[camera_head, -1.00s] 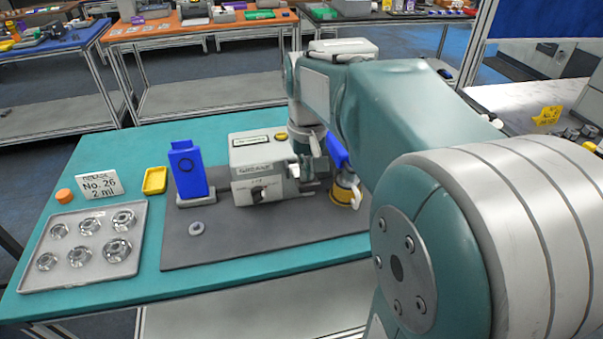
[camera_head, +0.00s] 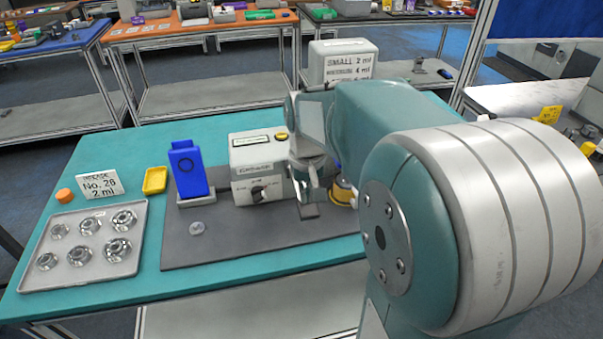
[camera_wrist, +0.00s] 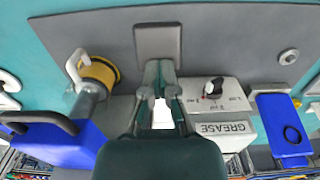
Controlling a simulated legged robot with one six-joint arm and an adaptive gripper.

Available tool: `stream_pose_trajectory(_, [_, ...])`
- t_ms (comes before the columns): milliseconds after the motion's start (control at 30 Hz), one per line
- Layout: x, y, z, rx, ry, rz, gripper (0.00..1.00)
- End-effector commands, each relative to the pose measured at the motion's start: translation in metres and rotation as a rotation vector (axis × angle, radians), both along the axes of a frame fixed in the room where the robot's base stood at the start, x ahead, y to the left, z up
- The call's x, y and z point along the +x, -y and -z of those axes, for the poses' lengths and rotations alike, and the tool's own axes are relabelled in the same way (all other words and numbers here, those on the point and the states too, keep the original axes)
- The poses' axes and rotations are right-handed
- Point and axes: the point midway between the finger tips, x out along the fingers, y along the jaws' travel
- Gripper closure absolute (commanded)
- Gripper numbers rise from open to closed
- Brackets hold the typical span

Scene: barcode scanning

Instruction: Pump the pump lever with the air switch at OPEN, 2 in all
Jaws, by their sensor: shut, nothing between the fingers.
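The grey GREASE box (camera_head: 258,165) stands on a dark mat, and in the wrist view (camera_wrist: 222,125) it is right of the fingers. Its front has a black knob (camera_wrist: 213,88) with markings too small to read. A flat grey paddle (camera_head: 308,211), perhaps the pump lever, is right of the box and also shows in the wrist view (camera_wrist: 158,42). My gripper (camera_head: 312,190) is shut and empty over the paddle's near end. Its fingertips (camera_wrist: 160,68) overlap the paddle; contact cannot be told. I cannot identify the air switch or read OPEN.
A blue stand (camera_head: 188,170), a small ring (camera_head: 197,228) and a tray of metal parts (camera_head: 40,285) lie left.

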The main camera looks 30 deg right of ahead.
Motion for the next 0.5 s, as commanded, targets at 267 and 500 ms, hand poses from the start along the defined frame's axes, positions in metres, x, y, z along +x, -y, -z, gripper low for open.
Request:
stream_pose_trajectory(267, [0.001,0.0,-0.007,-0.001,0.005,0.0,1.0])
stream_pose_trajectory(500, [0.001,0.0,-0.031,-0.001,0.003,0.0,1.0])
